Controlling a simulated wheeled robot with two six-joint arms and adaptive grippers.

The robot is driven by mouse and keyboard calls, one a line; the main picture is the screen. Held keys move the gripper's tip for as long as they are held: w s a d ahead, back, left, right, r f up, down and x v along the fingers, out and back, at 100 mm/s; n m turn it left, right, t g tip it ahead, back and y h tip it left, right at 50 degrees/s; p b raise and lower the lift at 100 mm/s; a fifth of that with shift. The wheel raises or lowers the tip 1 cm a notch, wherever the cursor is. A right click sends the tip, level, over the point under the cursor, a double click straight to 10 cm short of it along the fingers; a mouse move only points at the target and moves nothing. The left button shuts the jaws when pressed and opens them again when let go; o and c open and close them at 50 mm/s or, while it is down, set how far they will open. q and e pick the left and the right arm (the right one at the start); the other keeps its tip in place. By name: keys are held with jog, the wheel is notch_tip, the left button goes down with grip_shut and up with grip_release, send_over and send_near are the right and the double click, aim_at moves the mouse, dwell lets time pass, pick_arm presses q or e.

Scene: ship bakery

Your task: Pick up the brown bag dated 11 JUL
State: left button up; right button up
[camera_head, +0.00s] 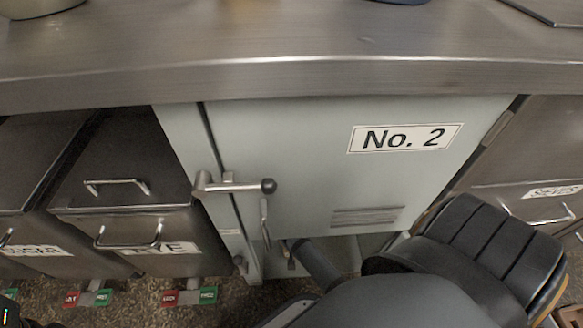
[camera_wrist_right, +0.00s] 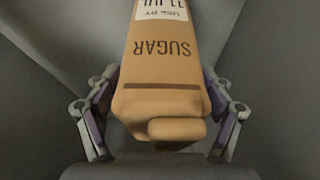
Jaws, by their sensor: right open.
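A brown bag (camera_wrist_right: 160,75) printed SUGAR fills the middle of the right wrist view, its print upside down. Its white label (camera_wrist_right: 161,8) reads USE BY and what looks like 11 JUL, cut by the top edge. The bag's folded end (camera_wrist_right: 178,130) points toward my wrist. My right gripper (camera_wrist_right: 162,88) is open, with one finger on each side of the bag. Whether the fingers touch it I cannot tell. In the head view my right arm hides the gripper and the bag.
A pale locker door (camera_head: 290,170) marked No. 2, with a lever handle (camera_head: 236,186), stands under a steel counter (camera_head: 300,75). Dark drawers (camera_head: 125,165) flank it at left, more at right (camera_head: 535,165). Plain grey surfaces surround the bag in the right wrist view.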

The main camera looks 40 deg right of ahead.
jog(key=shift+c, duration=0.3)
jog(key=shift+r, duration=0.1)
grip_shut()
dwell(0.4)
